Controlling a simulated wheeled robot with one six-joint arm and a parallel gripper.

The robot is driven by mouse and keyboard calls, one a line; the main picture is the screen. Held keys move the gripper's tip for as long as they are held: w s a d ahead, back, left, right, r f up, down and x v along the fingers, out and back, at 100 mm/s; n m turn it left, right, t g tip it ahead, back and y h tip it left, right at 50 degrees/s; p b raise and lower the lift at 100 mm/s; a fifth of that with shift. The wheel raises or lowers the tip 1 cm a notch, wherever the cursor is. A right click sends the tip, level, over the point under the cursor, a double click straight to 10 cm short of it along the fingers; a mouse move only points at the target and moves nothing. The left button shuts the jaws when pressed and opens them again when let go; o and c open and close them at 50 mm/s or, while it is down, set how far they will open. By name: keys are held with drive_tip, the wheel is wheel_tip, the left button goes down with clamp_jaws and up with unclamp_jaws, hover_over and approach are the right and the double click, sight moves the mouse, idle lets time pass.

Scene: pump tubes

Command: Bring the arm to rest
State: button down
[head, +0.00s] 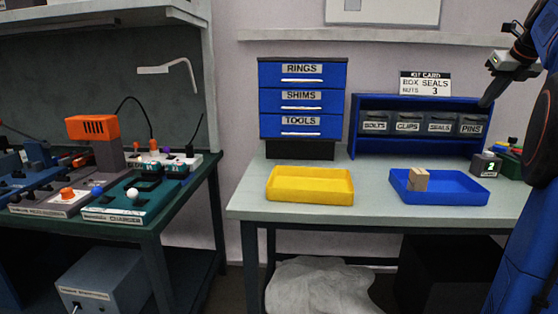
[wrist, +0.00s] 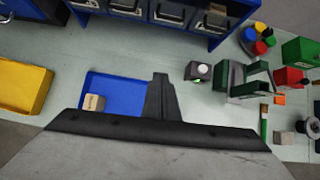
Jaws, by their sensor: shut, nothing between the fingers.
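My arm stands at the right edge in the head view, raised in front of the table. My gripper (head: 484,103) points down at the upper right, in front of the right end of the blue bin rack. In the wrist view my gripper (wrist: 160,80) shows as one dark finger shape with its fingers together. It is shut and empty, above the table and apart from the things on it.
A blue tray (head: 465,199) with a wooden block (head: 418,180) and a yellow tray (head: 290,198) lie on the table (head: 373,208). A blue drawer unit (head: 268,102) and bin rack (head: 361,99) stand behind. A small grey device (head: 485,165) stands right of the blue tray.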

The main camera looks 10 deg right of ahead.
drive_tip(key=s+a+f+n, duration=0.3)
drive_tip(key=a+f+n, duration=0.25)
drive_tip(key=a, duration=0.35)
drive_tip(key=s+a+f+n+g+y, duration=0.1)
drive_tip(key=s+a+f+n, duration=0.1)
drive_tip(key=a+f+n, duration=0.5)
drive_tip(key=s+a+f+n, duration=0.1)
drive_tip(key=s+a+n, duration=0.3)
drive_tip(key=a, duration=0.8)
drive_tip(key=s+a+f+n, duration=0.7)
drive_tip(key=s+f+n, duration=0.3)
drive_tip(key=f, duration=0.2)
drive_tip(key=s+a+f+n+g, duration=0.1)
drive_tip(key=s+a+f+n, duration=0.6)
drive_tip(key=s+f+n, duration=0.3)
wheel_tip(320, 180, down, 3)
drive_tip(key=shift+a+f+n+y, duration=0.2)
drive_tip(key=shift+n+y, duration=0.1)
drive_tip(key=shift+n, duration=0.45)
